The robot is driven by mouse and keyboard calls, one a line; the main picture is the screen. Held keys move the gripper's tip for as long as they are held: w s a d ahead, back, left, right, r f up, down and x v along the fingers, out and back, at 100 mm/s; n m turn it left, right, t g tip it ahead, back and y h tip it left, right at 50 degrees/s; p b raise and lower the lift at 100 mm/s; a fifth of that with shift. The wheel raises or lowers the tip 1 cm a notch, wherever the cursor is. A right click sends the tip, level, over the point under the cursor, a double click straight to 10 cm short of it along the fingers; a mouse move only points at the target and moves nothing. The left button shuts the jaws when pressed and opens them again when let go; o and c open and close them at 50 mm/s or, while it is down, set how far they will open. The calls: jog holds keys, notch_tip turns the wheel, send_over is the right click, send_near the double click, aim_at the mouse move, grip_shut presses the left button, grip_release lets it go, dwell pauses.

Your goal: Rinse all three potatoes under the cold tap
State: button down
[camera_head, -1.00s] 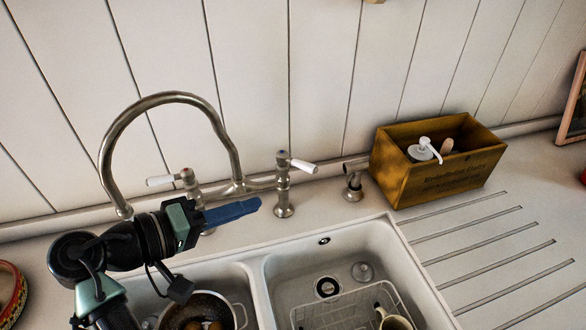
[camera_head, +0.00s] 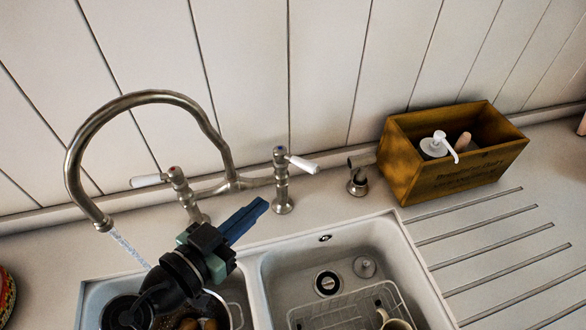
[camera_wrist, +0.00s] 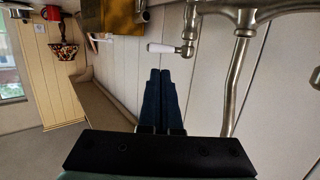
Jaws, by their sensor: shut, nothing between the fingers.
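The curved metal tap (camera_head: 150,97) stands behind the sink, and water (camera_head: 130,250) runs from its spout toward the left basin. Its right valve has a white lever (camera_head: 302,164); the left valve, with a red mark, has another white lever (camera_head: 147,181). My gripper (camera_head: 262,205) is shut and empty, its blue fingers pointing up and right, in front of the valves. The wrist view shows the shut fingers (camera_wrist: 161,73) below a white lever (camera_wrist: 162,48). Brown potatoes (camera_head: 210,324) lie in a pan or colander (camera_head: 236,308) in the left basin, partly hidden by my arm.
The right basin (camera_head: 290,265) holds a wire rack (camera_head: 345,308) with a cream mug (camera_head: 392,320). A wooden box (camera_head: 450,160) with a pump bottle (camera_head: 437,146) stands behind the grooved drainboard (camera_head: 490,245), which is clear.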

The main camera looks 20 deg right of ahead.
jog(key=p, duration=0.3)
send_near(308, 166)
jog(key=x, duration=0.5)
jog(key=shift+w+a+f, duration=0.25)
jog(key=shift+w, duration=0.15)
jog(key=shift+p+x, duration=0.4)
jog(key=shift+x, duration=0.35)
jog(key=shift+d+f+n+t+y, duration=0.15)
jog(key=shift+d+n+t+y, duration=0.2)
jog(key=shift+n+t+y, duration=0.2)
jog(key=shift+w+d+n+t+y, duration=0.1)
jog(key=shift+d+n+t+y, duration=0.5)
jog(key=shift+n+t+y, duration=0.2)
jog(key=shift+w+d+n+t+y+p, duration=0.25)
jog(key=shift+n+t+y, duration=0.25)
jog(key=shift+n+y, duration=0.3)
jog(key=shift+w+d+n+t+y+p, duration=0.25)
jog(key=shift+d+n+t+y, duration=0.2)
jog(key=shift+n+y, duration=0.3)
jog(key=shift+w+d+b, duration=0.55)
jog(key=shift+w+d, duration=0.15)
jog(key=shift+w, duration=0.05)
jog(key=shift+d+r, duration=0.1)
jog(key=shift+r, duration=0.1)
